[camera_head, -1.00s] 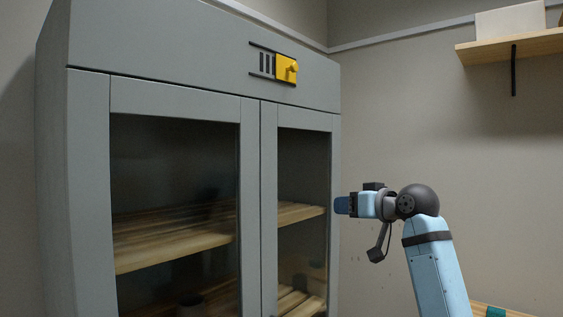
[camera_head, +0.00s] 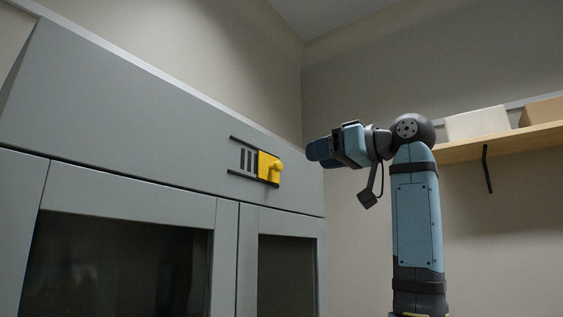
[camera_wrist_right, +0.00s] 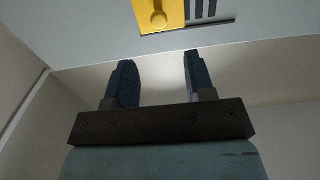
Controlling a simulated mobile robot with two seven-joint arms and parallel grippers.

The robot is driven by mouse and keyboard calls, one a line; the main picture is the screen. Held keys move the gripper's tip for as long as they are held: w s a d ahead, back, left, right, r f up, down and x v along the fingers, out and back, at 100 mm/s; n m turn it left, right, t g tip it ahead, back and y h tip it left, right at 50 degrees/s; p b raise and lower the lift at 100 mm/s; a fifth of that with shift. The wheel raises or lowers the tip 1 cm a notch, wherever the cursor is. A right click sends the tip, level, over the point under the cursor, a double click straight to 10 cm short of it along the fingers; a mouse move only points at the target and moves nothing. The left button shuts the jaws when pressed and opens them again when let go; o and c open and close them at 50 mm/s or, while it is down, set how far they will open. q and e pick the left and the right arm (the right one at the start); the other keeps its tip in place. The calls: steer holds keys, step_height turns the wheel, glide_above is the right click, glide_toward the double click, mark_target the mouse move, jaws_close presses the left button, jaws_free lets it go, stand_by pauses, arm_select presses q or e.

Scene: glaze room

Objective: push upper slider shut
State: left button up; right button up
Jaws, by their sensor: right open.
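The upper slider is a yellow plate with a round knob (camera_head: 270,168), set between two dark rails on the cabinet's top panel. It sits at the right end of the rails, and dark vertical slots (camera_head: 247,160) show to its left. In the right wrist view the slider (camera_wrist_right: 160,14) is at the top edge, partly cut off, beyond the fingertips. My right gripper (camera_head: 316,151) is to the right of the slider, apart from it. In the wrist view its fingers (camera_wrist_right: 158,72) are spread with nothing between them. My left gripper is not in view.
The grey cabinet (camera_head: 120,130) has glass doors below the slider panel. A wooden wall shelf (camera_head: 510,143) with a white box (camera_head: 477,123) is at the right, behind my right arm. The space between gripper and slider looks clear.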

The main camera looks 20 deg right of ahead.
mark_target(278, 164)
steer(key=p+x, duration=0.2)
steer(key=x, duration=0.8)
steer(key=shift+c, duration=0.4)
jaws_close()
steer(key=shift+s+a+f, duration=0.1)
steer(key=shift+s+a, duration=0.15)
steer(key=shift+a, duration=0.05)
steer(key=s+a, duration=0.2)
steer(key=s+a+b, duration=0.1)
steer(key=a, duration=0.1)
steer(key=shift+s+a, duration=0.35)
steer(key=shift+a, duration=0.05)
steer(key=shift+d, duration=0.1)
steer(key=shift+c, duration=1.7)
jaws_free()
steer(key=o, duration=0.3)
steer(key=shift+o, duration=0.6)
steer(key=shift+s, duration=0.1)
